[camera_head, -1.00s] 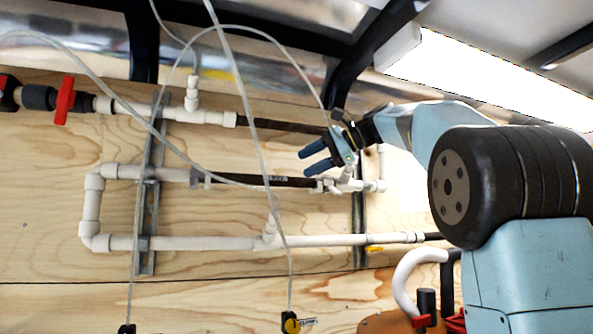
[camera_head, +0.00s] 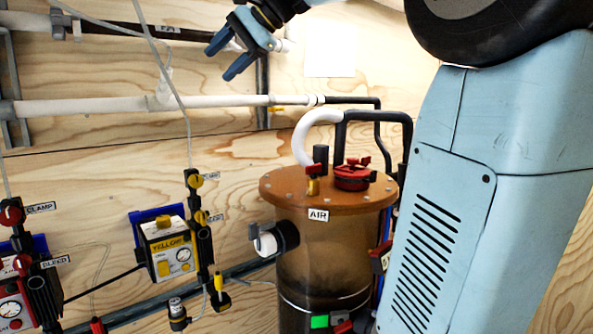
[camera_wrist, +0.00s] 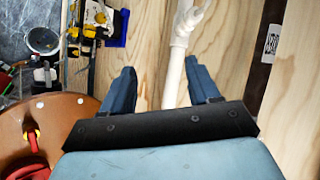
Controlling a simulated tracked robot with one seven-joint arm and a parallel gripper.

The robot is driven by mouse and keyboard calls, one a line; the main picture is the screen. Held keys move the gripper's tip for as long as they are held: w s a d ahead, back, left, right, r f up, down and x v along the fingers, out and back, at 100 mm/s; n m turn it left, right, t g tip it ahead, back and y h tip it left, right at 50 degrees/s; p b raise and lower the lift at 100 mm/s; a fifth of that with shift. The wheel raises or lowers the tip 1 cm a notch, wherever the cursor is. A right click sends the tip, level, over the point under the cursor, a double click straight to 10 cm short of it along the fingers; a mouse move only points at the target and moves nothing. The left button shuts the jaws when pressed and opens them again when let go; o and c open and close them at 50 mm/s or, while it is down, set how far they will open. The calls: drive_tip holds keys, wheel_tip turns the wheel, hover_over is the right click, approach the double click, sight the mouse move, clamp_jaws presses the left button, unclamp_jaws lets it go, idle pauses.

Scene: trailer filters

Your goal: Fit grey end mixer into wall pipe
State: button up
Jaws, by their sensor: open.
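A dark mixer tube (camera_head: 185,33) with a small label sits in line with a white pipe at the upper left of the head view. The dark tube with a label also shows at the right of the wrist view (camera_wrist: 265,60). A grey piece (camera_head: 76,27) is at its left end. I cannot tell which end is the task's grey end. My gripper (camera_head: 220,58) is open and empty, in front of the wall to the right of the tube. Its two blue fingers (camera_wrist: 160,72) show apart in the wrist view. The lower white wall pipe (camera_head: 210,101) runs below; it also shows in the wrist view (camera_wrist: 181,50).
A brown-lidded tank (camera_head: 325,193) marked AIR stands at lower middle, with a white curved hose (camera_head: 303,135) above. A yellow gauge box (camera_head: 170,249) and valves (camera_head: 12,215) are at lower left. Thin clear tubing (camera_head: 165,65) hangs before the pipes. A paper sheet (camera_head: 330,52) is on the wall.

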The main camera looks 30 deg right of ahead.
drive_tip(key=s+d+f+n+h, duration=0.1)
drive_tip(key=s+f+n+h, duration=0.1)
drive_tip(key=s+f, duration=0.5)
drive_tip(key=s+d+f+n+h, duration=0.2)
drive_tip(key=s+f, duration=0.6)
drive_tip(key=f, duration=0.7)
drive_tip(key=s+d+f+n+g+h, duration=0.1)
drive_tip(key=s+f+n, duration=0.4)
drive_tip(key=f, duration=0.6)
drive_tip(key=s+d+h, duration=0.1)
drive_tip(key=s+h, duration=0.1)
drive_tip(key=shift+s+h, duration=0.3)
drive_tip(key=shift+h, duration=0.1)
